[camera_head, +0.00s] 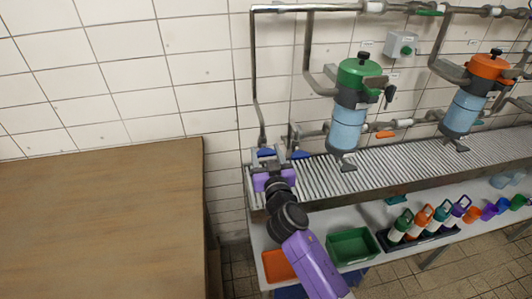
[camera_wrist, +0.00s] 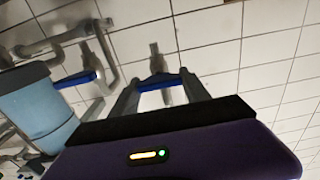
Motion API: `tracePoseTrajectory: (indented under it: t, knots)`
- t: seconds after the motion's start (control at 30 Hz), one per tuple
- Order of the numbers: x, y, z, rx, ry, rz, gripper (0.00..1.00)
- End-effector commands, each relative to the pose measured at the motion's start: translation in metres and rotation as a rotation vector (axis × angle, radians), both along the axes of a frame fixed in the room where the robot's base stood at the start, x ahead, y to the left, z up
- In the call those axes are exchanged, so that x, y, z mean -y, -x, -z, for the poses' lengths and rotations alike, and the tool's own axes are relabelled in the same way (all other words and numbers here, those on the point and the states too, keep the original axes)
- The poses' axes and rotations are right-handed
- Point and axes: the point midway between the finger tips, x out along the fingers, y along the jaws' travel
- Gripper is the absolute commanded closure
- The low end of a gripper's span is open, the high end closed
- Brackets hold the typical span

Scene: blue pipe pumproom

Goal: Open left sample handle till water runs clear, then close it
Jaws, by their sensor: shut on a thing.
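Two blue sample handles sit on thin pipes at the wall, above the left end of the ribbed metal drain. The left sample handle (camera_head: 266,152) is at my gripper (camera_head: 268,160). In the wrist view, which appears turned over, my gripper (camera_wrist: 160,82) has its two grey fingers on either side of this blue handle (camera_wrist: 155,83), shut on it. The right sample handle (camera_head: 300,155) is free, just beside; it also shows in the wrist view (camera_wrist: 80,78). I see no water stream; the outlet under the left handle is hidden by my gripper.
The ribbed drain (camera_head: 400,163) runs right, below a green-topped filter (camera_head: 360,80) and an orange-topped filter (camera_head: 490,68). Below are a green crate (camera_head: 350,245), an orange tray (camera_head: 277,266) and several bottles (camera_head: 420,222). A brown table top (camera_head: 100,220) fills the left.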

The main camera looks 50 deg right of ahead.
Motion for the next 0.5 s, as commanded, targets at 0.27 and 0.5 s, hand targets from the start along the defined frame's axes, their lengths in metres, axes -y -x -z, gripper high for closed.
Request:
tracePoseTrajectory:
  t: [0.27,0.5]
  knots:
    - [-0.0005,0.0000,0.0005,-0.044,0.065,0.000,0.86]
    - [-0.0014,-0.0006,0.0007,-0.143,0.214,-0.001,0.86]
